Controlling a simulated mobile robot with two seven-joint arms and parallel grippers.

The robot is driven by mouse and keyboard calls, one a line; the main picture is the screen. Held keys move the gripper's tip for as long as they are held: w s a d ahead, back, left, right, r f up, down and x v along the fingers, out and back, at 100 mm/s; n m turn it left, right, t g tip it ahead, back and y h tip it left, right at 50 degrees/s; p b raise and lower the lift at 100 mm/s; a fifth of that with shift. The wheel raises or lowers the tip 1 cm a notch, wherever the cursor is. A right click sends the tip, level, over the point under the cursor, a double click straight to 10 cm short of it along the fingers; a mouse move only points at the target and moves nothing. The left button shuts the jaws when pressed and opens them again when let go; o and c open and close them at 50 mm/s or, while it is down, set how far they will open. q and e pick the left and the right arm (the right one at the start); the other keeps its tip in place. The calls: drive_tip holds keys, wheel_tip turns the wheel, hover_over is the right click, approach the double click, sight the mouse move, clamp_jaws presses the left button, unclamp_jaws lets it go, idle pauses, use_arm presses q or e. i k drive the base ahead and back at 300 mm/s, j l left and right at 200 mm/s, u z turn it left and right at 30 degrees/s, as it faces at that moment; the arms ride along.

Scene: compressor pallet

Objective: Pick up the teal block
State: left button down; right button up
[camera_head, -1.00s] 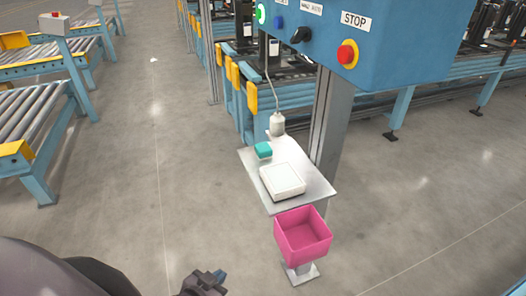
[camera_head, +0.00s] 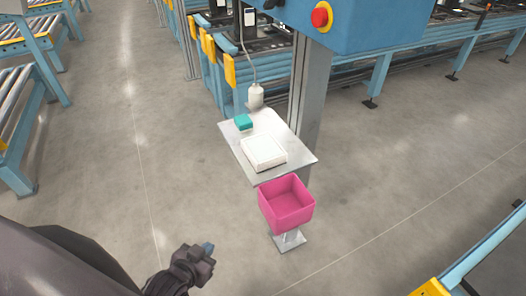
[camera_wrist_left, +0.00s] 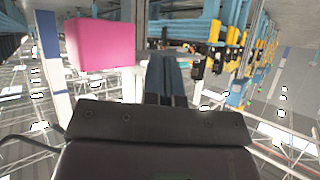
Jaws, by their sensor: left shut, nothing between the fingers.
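The teal block (camera_head: 243,122) sits on the far left part of a small grey metal shelf (camera_head: 302,158) fixed to a post. My left gripper (camera_head: 207,249) is low in the head view, left of and below the pink bin, well away from the block. It is shut and empty. In the left wrist view its fingers (camera_wrist_left: 165,80) show at the middle, pointing away from the camera. The block does not show in that view. My right gripper is in neither view.
A white box (camera_head: 264,152) lies on the shelf in front of the block, and a white bottle-like handset (camera_head: 256,96) hangs behind it. The pink bin (camera_head: 287,204) is below the shelf's near end, also in the left wrist view (camera_wrist_left: 100,45). Open floor lies left.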

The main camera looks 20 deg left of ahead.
sight(243, 123)
drive_tip(key=i+j+z, duration=0.1)
drive_tip(key=j, duration=0.2)
drive_tip(key=i+j+z, duration=0.15)
drive_tip(key=j, duration=0.2)
drive_tip(key=i+j+z, duration=0.1)
drive_tip(key=j, duration=0.25)
drive_tip(key=i+j+z, duration=0.15)
drive_tip(key=j, duration=0.2)
